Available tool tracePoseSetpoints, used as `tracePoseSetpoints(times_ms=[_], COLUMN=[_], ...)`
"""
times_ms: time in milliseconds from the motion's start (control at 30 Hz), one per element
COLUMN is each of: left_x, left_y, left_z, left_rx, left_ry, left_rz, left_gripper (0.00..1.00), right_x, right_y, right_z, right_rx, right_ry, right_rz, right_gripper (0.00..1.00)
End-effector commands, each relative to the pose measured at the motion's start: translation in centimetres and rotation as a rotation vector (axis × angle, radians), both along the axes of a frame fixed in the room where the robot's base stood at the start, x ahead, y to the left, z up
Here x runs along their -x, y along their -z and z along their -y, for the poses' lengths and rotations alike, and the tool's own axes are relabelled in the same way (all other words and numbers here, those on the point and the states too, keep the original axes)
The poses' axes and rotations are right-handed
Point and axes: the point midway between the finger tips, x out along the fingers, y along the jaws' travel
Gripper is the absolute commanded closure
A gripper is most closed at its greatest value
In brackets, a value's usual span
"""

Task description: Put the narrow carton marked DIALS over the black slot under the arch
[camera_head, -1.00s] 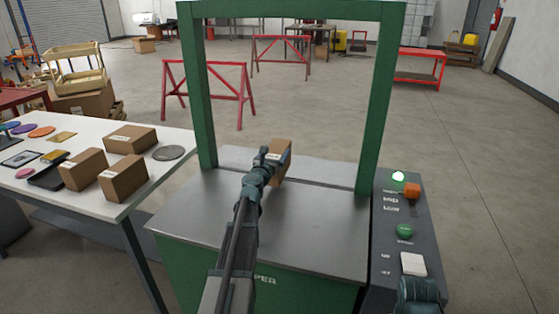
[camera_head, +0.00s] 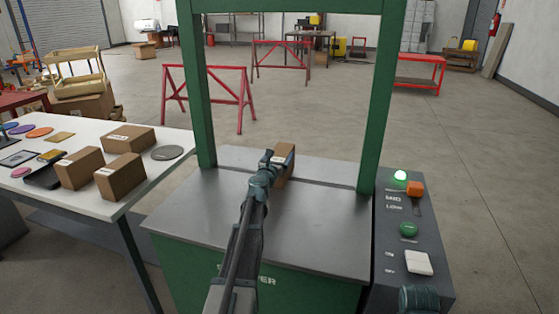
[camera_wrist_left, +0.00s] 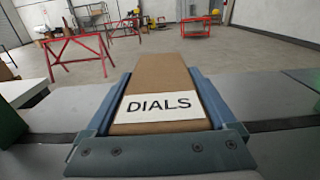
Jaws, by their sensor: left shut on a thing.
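The narrow carton marked DIALS (camera_head: 285,164) is brown and stands upright between the posts of the green arch (camera_head: 374,110). My left gripper (camera_head: 274,160) is shut on it; in the left wrist view the carton (camera_wrist_left: 158,75) sits between both fingers with its DIALS label towards me. The black slot (camera_head: 330,184) crosses the grey machine top from post to post. In the left wrist view the slot (camera_wrist_left: 285,124) shows on both sides of the carton, which hides its middle. I cannot tell whether the carton touches the top. My right gripper's fingers are not visible.
A control panel (camera_head: 394,275) with a green lamp, an orange knob and buttons is at the right. A white table (camera_head: 105,205) with several cartons and discs is at the left. Both arch posts stand close beside the carton's space. Red trestles are far behind.

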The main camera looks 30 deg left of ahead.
Motion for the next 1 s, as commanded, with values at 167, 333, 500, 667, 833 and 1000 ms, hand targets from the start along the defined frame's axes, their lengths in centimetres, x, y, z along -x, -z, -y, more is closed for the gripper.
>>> tracePoseSetpoints(times_ms=[167, 333, 500, 667, 833, 1000], left_x=[0.0, 0.0, 0.0, 0.0, 1.3, 4.0], left_y=[-0.1, 0.1, 0.1, -0.1, -0.1, -0.1], left_z=[0.0, 0.0, 0.0, 0.0, 0.3, 1.0], left_rx=[0.0, 0.0, 0.0, 0.0, 0.0, 0.0], left_ry=[0.0, 0.0, 0.0, 0.0, -0.001, -0.002], left_rz=[0.0, 0.0, 0.0, 0.0, 0.0, 0.0], left_gripper=[0.97, 0.0, 0.0, 0.0, 0.0, 0.0], right_x=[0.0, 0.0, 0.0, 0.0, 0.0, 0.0], right_y=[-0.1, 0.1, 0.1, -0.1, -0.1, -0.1], right_z=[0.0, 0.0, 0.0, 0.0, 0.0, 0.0], right_rx=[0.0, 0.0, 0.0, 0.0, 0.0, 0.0], right_ry=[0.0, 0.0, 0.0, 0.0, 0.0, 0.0], right_rz=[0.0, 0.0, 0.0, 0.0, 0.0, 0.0], right_gripper=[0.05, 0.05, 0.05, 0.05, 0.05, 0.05])
